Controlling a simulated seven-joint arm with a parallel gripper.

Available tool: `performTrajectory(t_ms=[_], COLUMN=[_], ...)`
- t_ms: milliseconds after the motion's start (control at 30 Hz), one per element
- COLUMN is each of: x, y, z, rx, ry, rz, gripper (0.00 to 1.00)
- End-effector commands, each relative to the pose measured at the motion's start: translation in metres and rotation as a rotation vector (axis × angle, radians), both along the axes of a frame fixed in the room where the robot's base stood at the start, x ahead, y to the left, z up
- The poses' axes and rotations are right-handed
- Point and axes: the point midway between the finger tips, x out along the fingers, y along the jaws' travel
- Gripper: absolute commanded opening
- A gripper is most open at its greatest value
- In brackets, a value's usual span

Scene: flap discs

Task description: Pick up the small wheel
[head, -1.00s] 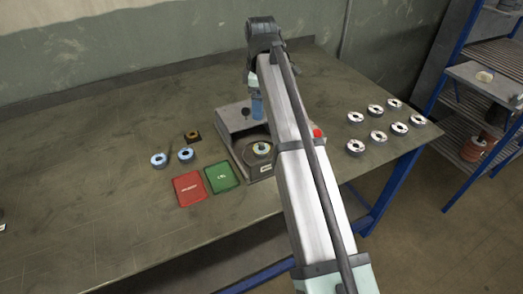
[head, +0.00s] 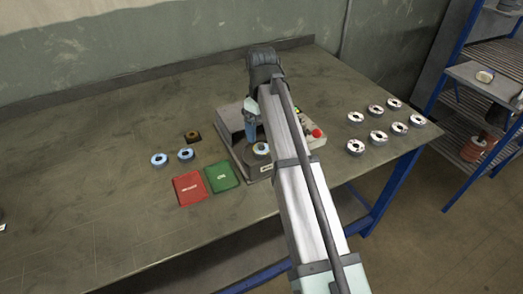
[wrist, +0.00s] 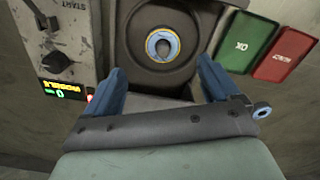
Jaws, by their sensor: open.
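A small wheel (head: 261,148) with a dark centre hole lies in the round seat of the grey machine (head: 240,146). In the wrist view the wheel (wrist: 152,45) shows a blue and yellow ring, and it lies just beyond the fingertips, roughly centred between them. My gripper (wrist: 162,72) is open and empty, its two blue fingers apart on either side below the wheel. In the head view my gripper (head: 251,124) hangs over the machine, behind the wheel, partly hidden by my arm. I cannot tell its exact height above the seat.
Left of the machine lie a red pad (head: 188,188), a green pad (head: 222,177), two blue-ringed discs (head: 159,160) (head: 186,155) and a dark brown piece (head: 192,137). Several silver discs (head: 377,137) stand at right. A control box with a red button (head: 317,132) adjoins the machine.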

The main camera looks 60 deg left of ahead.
Motion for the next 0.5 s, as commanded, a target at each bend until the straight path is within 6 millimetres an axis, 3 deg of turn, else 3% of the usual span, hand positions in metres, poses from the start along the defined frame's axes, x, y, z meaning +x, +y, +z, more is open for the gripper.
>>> performTrajectory(t_ms=[100, 500], x=[0.000, -0.002], y=[-0.001, -0.003], z=[-0.014, -0.035], rx=[-0.001, 0.000], ry=[0.001, 0.000], rz=[0.001, 0.001], gripper=[0.89, 0.89])
